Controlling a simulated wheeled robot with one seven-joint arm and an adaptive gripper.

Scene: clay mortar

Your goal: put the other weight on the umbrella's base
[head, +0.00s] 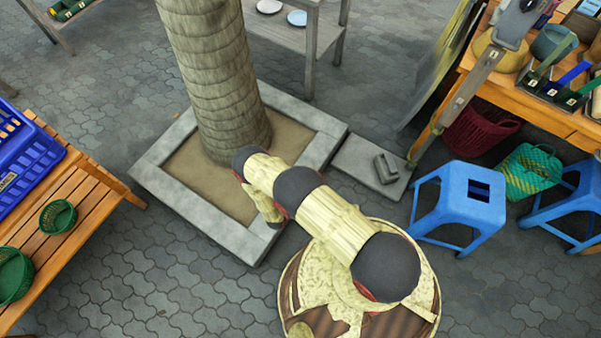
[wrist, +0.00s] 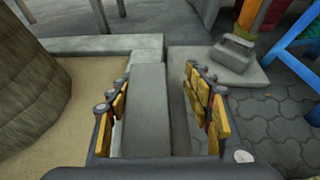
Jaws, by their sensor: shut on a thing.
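In the wrist view my gripper (wrist: 157,82) has its yellow-padded fingers on either side of a grey block, the held weight (wrist: 147,110). The weight is above or beside the planter's stone curb; its underside is hidden. The umbrella's base (head: 355,160) is a flat grey slab just right of the planter, also in the wrist view (wrist: 194,60). One grey weight with a handle (head: 386,168) rests at its right end, and shows in the wrist view too (wrist: 233,52). The slab's left part is bare. In the head view my arm hides the gripper.
A square stone planter (head: 185,218) holds a thick palm trunk (head: 215,75) left of my gripper. A blue stool (head: 458,205) stands right of the slab. A wooden stall table (head: 520,100) is at the upper right. A slatted bench (head: 75,220) is at the left.

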